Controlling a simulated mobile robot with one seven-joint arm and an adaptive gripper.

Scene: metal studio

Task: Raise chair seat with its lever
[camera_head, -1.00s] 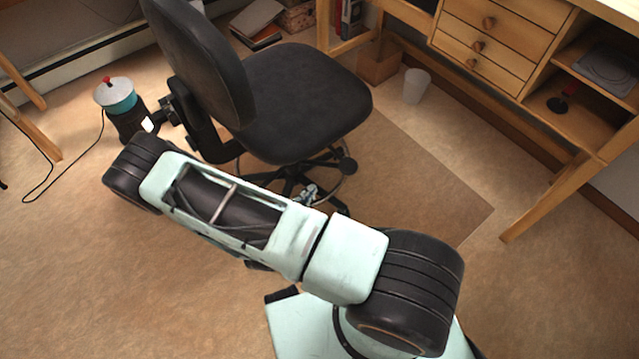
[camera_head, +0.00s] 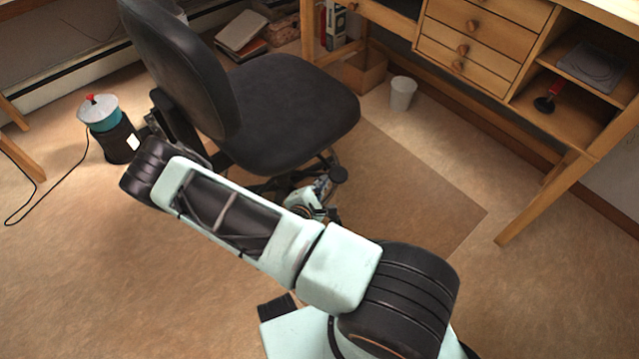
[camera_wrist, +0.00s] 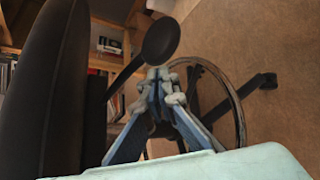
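The black office chair's seat (camera_head: 290,112) is in the upper middle of the head view, with its backrest (camera_head: 185,60) to the left. Its lever, a black stalk with a round flat paddle (camera_head: 338,174), sticks out under the seat's near right edge. In the wrist view the paddle (camera_wrist: 160,41) is just past my fingertips, and the dark seat (camera_wrist: 52,85) fills the left side. My gripper (camera_wrist: 160,75) has blue fingers whose tips meet close to the paddle; contact is unclear. In the head view my gripper (camera_head: 322,190) is partly hidden by my arm, below the seat.
A ring and legs of the chair base (camera_wrist: 238,105) lie beyond my gripper. A wooden desk (camera_head: 470,45) stands at the right, with a white bin (camera_head: 402,93) below it. A teal and black canister (camera_head: 112,130) stands at the left. The floor at right centre is clear.

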